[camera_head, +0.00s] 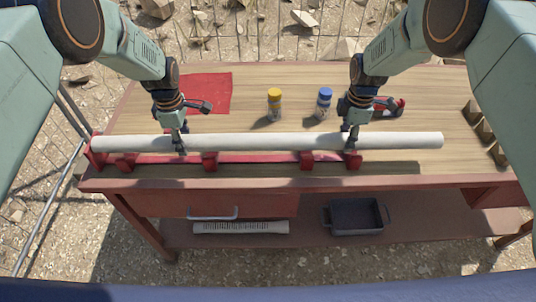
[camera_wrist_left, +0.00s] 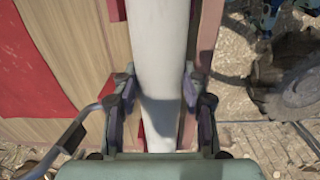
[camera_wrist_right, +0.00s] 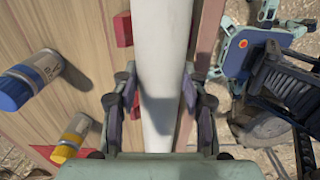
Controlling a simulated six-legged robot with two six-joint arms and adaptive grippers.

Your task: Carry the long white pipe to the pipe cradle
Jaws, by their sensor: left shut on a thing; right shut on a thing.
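The long white pipe (camera_head: 265,141) runs left to right along the front of the wooden workbench. I cannot tell whether the pipe touches the blocks. My left gripper (camera_head: 180,148) is shut on the pipe left of its middle; its fingers flank the pipe (camera_wrist_left: 162,70) in the left wrist view. My right gripper (camera_head: 351,146) is shut on the pipe right of its middle; its fingers flank the pipe (camera_wrist_right: 162,70) in the right wrist view.
A yellow-capped bottle (camera_head: 274,104) and a blue-capped bottle (camera_head: 324,103) stand behind the pipe. A red mat (camera_head: 212,92) lies at back left, and a red tool (camera_head: 390,106) lies behind my right gripper. Brown blocks (camera_head: 478,124) line the bench's right end.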

